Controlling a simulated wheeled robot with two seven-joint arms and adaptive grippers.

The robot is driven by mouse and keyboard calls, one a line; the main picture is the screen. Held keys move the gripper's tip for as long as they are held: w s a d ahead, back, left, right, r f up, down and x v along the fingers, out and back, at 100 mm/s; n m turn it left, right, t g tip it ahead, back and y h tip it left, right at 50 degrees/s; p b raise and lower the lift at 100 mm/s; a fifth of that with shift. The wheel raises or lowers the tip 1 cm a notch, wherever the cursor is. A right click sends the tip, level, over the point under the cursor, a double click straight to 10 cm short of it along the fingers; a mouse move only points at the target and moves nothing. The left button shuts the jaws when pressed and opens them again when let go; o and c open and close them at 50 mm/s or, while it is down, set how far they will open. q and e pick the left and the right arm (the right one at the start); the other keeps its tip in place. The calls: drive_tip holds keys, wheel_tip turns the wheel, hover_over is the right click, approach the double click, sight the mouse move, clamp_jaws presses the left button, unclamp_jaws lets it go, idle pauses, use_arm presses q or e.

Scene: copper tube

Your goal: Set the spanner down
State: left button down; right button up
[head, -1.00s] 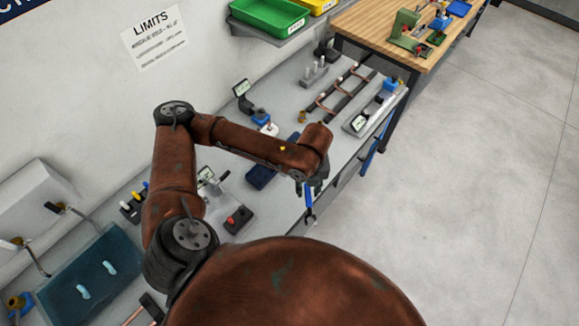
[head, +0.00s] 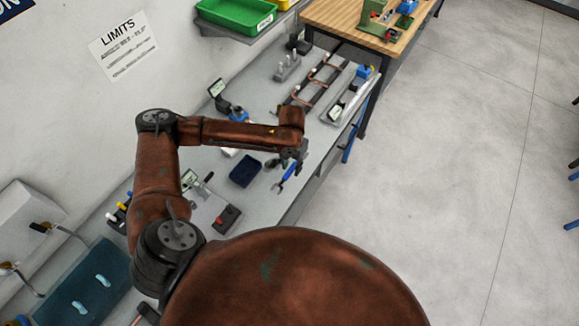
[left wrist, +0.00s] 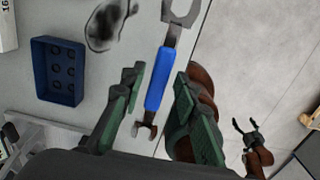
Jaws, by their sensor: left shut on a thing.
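The spanner (head: 287,178) has a blue handle and grey metal ends. My left gripper (head: 291,160) is over the front part of the bench, and the spanner hangs out below it in the head view. In the left wrist view the spanner (left wrist: 158,80) lies lengthwise between the green-padded fingers of my left gripper (left wrist: 158,108), which is shut on it.
A dark blue tray with round pits (left wrist: 57,72) lies left of the spanner on the grey bench (head: 265,208). A tube rack (head: 318,80) and small fixtures stand farther back. Open floor lies right of the bench edge.

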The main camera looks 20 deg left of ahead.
sight(291, 164)
use_arm(q)
drive_tip(key=w+f, duration=0.1)
drive_tip(key=w+a+f, duration=0.1)
drive_tip(key=f, duration=0.1)
drive_tip(key=w+f, duration=0.1)
drive_tip(key=f, duration=0.1)
drive_tip(key=shift+w+a, duration=0.15)
drive_tip(key=shift+a, duration=0.15)
wheel_tip(291, 164, down, 3)
drive_tip(key=shift+w+r+p, duration=0.1)
drive_tip(key=shift+p, duration=0.55)
drive_tip(key=shift+f, duration=0.2)
drive_tip(key=shift+f, duration=0.1)
drive_tip(key=shift+f, duration=0.1)
drive_tip(key=c, duration=1.5)
unclamp_jaws()
